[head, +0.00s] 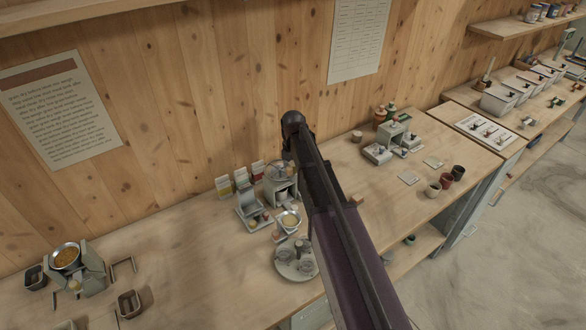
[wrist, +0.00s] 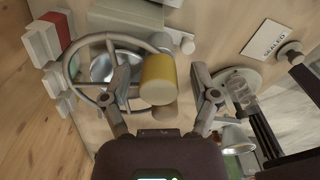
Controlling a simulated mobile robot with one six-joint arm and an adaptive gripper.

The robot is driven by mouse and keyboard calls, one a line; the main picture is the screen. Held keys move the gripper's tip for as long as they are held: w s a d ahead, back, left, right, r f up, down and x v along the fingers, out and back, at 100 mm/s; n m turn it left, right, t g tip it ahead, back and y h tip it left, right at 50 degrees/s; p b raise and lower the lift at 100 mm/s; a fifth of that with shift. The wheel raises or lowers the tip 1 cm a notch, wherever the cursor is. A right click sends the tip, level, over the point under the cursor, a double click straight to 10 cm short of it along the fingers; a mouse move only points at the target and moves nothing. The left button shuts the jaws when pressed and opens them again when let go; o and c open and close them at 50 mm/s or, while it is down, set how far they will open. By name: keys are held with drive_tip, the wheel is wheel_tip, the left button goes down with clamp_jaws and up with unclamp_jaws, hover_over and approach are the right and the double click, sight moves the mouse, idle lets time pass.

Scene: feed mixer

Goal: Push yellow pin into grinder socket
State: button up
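In the wrist view a yellow cylinder (wrist: 158,78), which looks like the yellow pin, stands between the fingers of my gripper (wrist: 166,100). The fingers are spread. The cylinder is nearer the left finger, with a clear gap to the right finger. A tan cylindrical part shows just below it. A round grey ring or wheel (wrist: 72,68) and a shiny metal bowl lie behind the left finger. I cannot tell which part is the grinder socket. In the head view my dark arm covers the bench middle, and the gripper cannot be made out.
In the head view a grey device (head: 283,182), a small bowl (head: 289,220) and a round plate (head: 296,262) crowd beside my arm. A feed bowl device (head: 66,258) stands at the left. Cups (head: 445,181) stand at the right. The bench (head: 185,275) between left device and plate is clear.

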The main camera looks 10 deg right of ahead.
sight(293, 164)
drive_tip(key=shift+r, duration=0.15)
wheel_tip(293, 164, up, 10)
drive_tip(key=p, duration=1)
drive_tip(key=shift+f, duration=0.2)
drive_tip(key=shift+s, duration=0.1)
idle(1.1)
